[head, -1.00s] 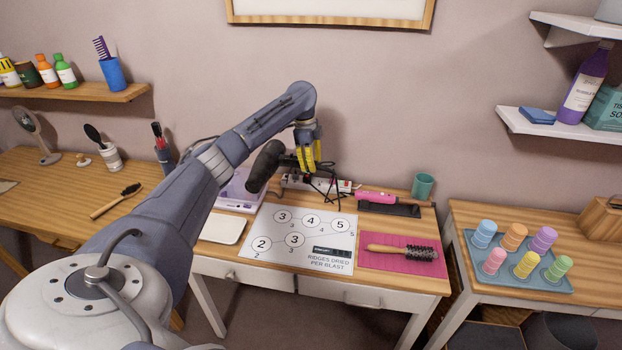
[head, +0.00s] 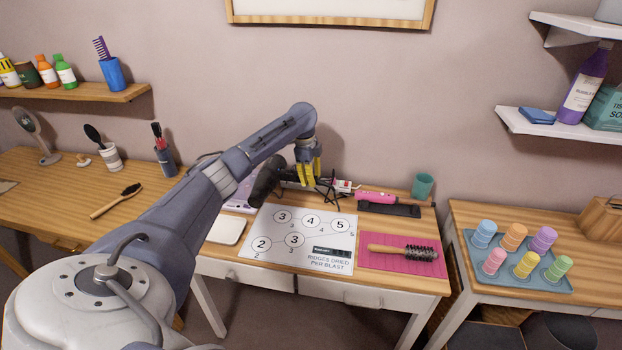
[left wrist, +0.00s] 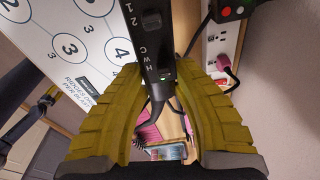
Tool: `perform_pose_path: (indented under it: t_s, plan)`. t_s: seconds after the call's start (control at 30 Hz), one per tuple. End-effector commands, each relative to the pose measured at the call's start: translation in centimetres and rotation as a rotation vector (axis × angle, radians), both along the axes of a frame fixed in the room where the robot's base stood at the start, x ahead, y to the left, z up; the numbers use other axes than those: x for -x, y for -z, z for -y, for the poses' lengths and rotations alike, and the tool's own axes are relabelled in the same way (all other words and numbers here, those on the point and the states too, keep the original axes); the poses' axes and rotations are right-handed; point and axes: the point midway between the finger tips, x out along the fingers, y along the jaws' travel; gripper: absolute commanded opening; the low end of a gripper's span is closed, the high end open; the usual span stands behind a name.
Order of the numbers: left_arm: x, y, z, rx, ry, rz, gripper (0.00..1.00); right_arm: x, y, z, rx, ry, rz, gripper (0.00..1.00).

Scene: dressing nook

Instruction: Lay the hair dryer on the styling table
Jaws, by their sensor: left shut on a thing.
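The black hair dryer (head: 267,181) is held by my left gripper (head: 311,178), low over the back of the styling table (head: 220,267). In the left wrist view the yellow fingers (left wrist: 160,115) are shut on its dark handle (left wrist: 150,45), which carries switch marks. The dryer's barrel points toward the left front in the head view. I cannot tell whether it touches the table. My right gripper is not in view.
A numbered sheet (head: 285,258) lies in front of the dryer. A round brush (head: 405,251) lies on a pink mat (head: 425,267). A pink styling iron (head: 375,197), a teal cup (head: 422,186) and a power strip (left wrist: 222,45) with cords are close by at the back.

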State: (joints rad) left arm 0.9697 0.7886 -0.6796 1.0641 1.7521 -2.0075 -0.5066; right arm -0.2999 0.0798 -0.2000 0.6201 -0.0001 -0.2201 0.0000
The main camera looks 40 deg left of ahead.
Motion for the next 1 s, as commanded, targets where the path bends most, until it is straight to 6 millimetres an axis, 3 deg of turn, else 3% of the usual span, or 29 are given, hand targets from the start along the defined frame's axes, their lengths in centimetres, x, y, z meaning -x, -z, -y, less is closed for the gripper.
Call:
perform_pose_path:
  t_s: [0.7, 0.73, 0.9, 1.0]
  plan:
    - [0.0, 1.1, -0.1, -0.001, 0.000, 0.001, 0.00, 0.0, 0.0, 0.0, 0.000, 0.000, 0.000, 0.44]
    - [0.0, 1.2, 0.0, 0.000, -0.001, 0.000, 0.32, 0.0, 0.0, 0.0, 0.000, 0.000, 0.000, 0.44]
    - [0.0, 1.2, 0.0, 0.000, -0.001, 0.000, 0.51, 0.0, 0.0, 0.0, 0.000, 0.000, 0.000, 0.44]
    - [0.0, 1.2, 0.0, 0.000, -0.001, 0.000, 0.51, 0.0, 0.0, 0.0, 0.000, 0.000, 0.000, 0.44]
